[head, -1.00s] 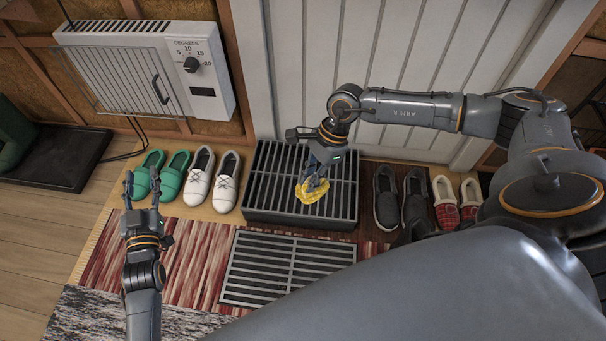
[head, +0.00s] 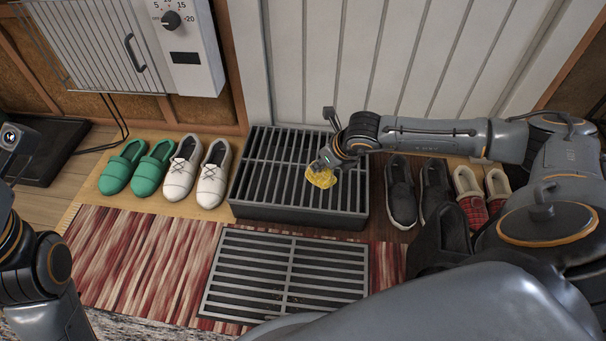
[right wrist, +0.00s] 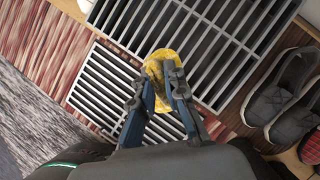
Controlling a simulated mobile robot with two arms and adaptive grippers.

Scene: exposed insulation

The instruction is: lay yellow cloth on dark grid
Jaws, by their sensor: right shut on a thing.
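The yellow cloth (head: 321,177) is bunched up in my right gripper (head: 328,162), which is shut on it. In the head view the cloth shows against the right part of the raised dark grid (head: 262,212). In the right wrist view the cloth (right wrist: 157,58) sticks out around the fingertips of my right gripper (right wrist: 161,82), near the edge of the dark grid (right wrist: 215,50). I cannot tell whether the cloth touches the bars. My left arm shows at the left edge of the head view, but its fingers are out of frame.
A flat grey grid (head: 285,275) lies on the red striped rug (head: 135,250) in front. Green shoes (head: 125,167) and white shoes (head: 213,174) stand left of the dark grid. Dark shoes (head: 400,190) and red plaid slippers (head: 470,197) stand right. A heater (head: 185,45) hangs behind.

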